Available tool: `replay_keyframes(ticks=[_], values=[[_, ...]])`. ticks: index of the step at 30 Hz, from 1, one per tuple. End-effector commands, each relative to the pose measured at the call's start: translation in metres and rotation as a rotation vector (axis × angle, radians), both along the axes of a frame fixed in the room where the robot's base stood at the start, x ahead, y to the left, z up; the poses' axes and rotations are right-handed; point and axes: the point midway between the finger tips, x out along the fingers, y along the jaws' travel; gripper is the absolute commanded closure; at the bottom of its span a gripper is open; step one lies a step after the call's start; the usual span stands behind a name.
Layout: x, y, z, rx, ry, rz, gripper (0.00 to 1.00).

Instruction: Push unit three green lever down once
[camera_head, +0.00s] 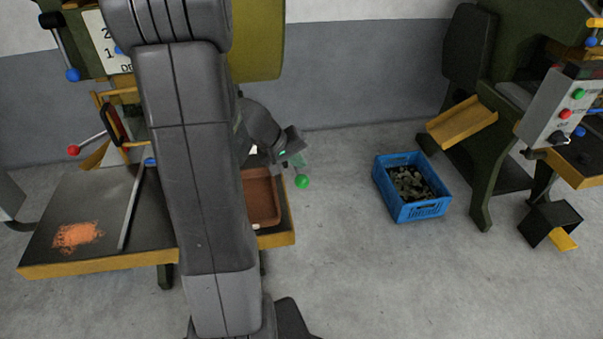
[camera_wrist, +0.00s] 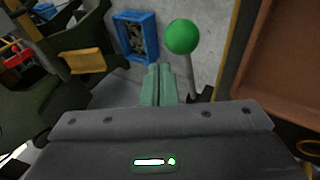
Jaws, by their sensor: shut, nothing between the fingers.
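The green lever's round knob (camera_head: 302,181) shows just right of the table's brown tray in the head view. In the wrist view the green knob (camera_wrist: 182,33) tops a grey metal rod that slants down to a dark base. My gripper (camera_head: 300,161) is just above the knob in the head picture. In the wrist view the gripper's fingers (camera_wrist: 158,69) are together and empty, left of the rod. I see a gap in the picture between fingertips and knob, but cannot tell the true distance. My arm hides much of the machine behind it.
The brown tray (camera_head: 262,198) sits in the yellow-edged table, right of copper shreds (camera_head: 77,235). A red-knobbed lever (camera_head: 73,150) and a blue-knobbed lever (camera_head: 73,75) are at left. A blue crate (camera_head: 419,210) stands on open floor. Another machine with a button panel (camera_head: 561,107) is at right.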

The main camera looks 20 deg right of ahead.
Motion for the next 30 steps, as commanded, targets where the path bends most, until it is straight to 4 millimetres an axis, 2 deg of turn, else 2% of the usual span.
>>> replay_keyframes(ticks=[15,30], values=[[0.016,-0.004,0.045,0.000,-0.001,0.000,1.00],[0.017,-0.004,0.046,0.000,0.000,0.000,1.00]])
